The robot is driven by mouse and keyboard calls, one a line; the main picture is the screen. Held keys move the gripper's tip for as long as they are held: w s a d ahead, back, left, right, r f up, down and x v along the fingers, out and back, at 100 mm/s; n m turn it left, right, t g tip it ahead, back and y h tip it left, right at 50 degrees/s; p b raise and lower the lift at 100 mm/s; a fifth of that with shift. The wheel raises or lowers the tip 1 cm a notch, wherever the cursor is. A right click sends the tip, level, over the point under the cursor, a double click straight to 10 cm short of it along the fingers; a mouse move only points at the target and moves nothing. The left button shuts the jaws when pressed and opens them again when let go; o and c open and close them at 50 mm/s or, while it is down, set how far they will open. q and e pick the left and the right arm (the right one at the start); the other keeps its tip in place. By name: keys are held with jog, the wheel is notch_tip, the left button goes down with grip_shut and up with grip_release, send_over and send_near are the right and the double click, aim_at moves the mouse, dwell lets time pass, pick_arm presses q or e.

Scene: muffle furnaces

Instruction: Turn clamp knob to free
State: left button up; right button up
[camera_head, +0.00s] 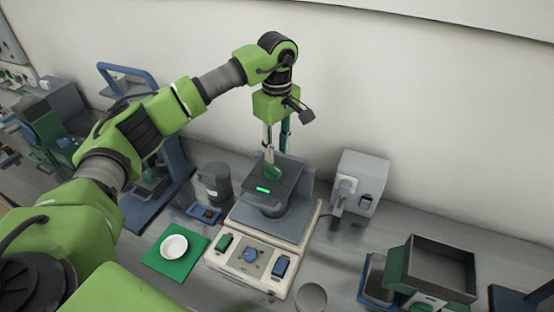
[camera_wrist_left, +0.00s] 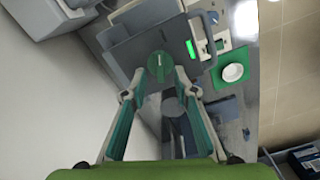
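The clamp knob is a round green knob (camera_head: 271,173) on top of a dark grey plate (camera_head: 287,180) with a lit green display, over the white-based machine (camera_head: 243,268). In the left wrist view the knob (camera_wrist_left: 160,66) shows a pale mark on its face. My left gripper (camera_head: 276,148) points down from above at the knob. In the left wrist view its two fingers (camera_wrist_left: 158,78) stand apart, with the knob between or just beyond their tips. I cannot tell whether they touch it. My right gripper is not in view.
The machine's front has a blue dial (camera_head: 251,255). A white dish (camera_head: 174,247) sits on a green mat (camera_head: 159,263) at left, with a dark grey mug (camera_head: 215,180) behind. A grey box (camera_head: 361,178) and an open dark tray (camera_head: 440,264) stand at right. A blue-framed stand (camera_head: 172,196) is at left.

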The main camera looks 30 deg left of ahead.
aim_at(277, 169)
pick_arm(q)
notch_tip(277, 169, down, 5)
jog(key=shift+f+p, duration=0.15)
jog(key=shift+p, duration=0.85)
jog(key=shift+f, duration=0.5)
jog(key=shift+c, duration=0.4)
grip_shut()
